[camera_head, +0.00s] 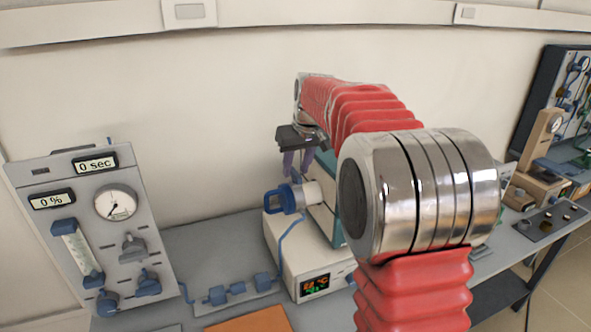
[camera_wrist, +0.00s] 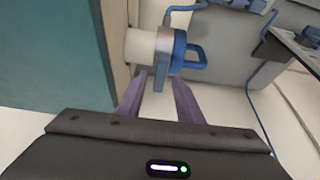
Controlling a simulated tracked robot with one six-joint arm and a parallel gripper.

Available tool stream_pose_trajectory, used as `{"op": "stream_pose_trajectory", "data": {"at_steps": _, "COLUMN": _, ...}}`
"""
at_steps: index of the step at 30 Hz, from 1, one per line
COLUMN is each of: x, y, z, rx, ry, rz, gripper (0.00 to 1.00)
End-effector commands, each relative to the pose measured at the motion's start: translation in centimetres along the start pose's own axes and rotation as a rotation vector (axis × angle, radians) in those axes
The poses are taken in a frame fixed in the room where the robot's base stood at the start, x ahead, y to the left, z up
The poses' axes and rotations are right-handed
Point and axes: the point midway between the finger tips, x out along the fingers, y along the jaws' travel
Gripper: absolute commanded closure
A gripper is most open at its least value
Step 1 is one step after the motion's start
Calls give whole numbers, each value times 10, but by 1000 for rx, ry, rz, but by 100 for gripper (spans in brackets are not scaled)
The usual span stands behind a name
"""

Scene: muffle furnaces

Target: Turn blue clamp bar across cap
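A blue clamp bar (camera_head: 280,200) with a looped handle sits at the end of a short white tube (camera_head: 312,194) that sticks out of the furnace's side. In the wrist view the blue bar (camera_wrist: 190,54) stands beside a grey metal cap (camera_wrist: 163,52) on the white tube (camera_wrist: 140,46). My gripper (camera_head: 296,172) hangs above the tube end with its purple fingers pointing down. In the wrist view the fingers (camera_wrist: 160,78) are apart with a visible gap.
The teal furnace body (camera_wrist: 50,50) stands close beside the fingers. A white controller base (camera_head: 305,262) is below. A gas panel (camera_head: 95,230) with gauge and knobs stands left. A blue hose (camera_head: 281,240) runs down to blue fittings (camera_head: 238,288) on the bench.

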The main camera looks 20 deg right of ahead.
Motion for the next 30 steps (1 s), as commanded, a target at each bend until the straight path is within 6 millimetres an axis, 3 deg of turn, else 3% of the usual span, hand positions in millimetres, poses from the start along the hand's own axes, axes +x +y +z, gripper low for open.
{"op": "stream_pose_trajectory", "data": {"at_steps": 4, "x": 10, "y": 0, "z": 0, "rx": 0, "ry": 0, "rz": 0, "gripper": 67}}
{"op": "stream_pose_trajectory", "data": {"at_steps": 13, "x": 11, "y": 0, "z": 0, "rx": 0, "ry": 0, "rz": 0, "gripper": 67}}
{"op": "stream_pose_trajectory", "data": {"at_steps": 27, "x": 11, "y": 1, "z": 0, "rx": 1, "ry": 0, "rz": 1, "gripper": 100}}
{"op": "stream_pose_trajectory", "data": {"at_steps": 30, "x": 11, "y": 1, "z": 0, "rx": 1, "ry": 0, "rz": 1, "gripper": 100}}
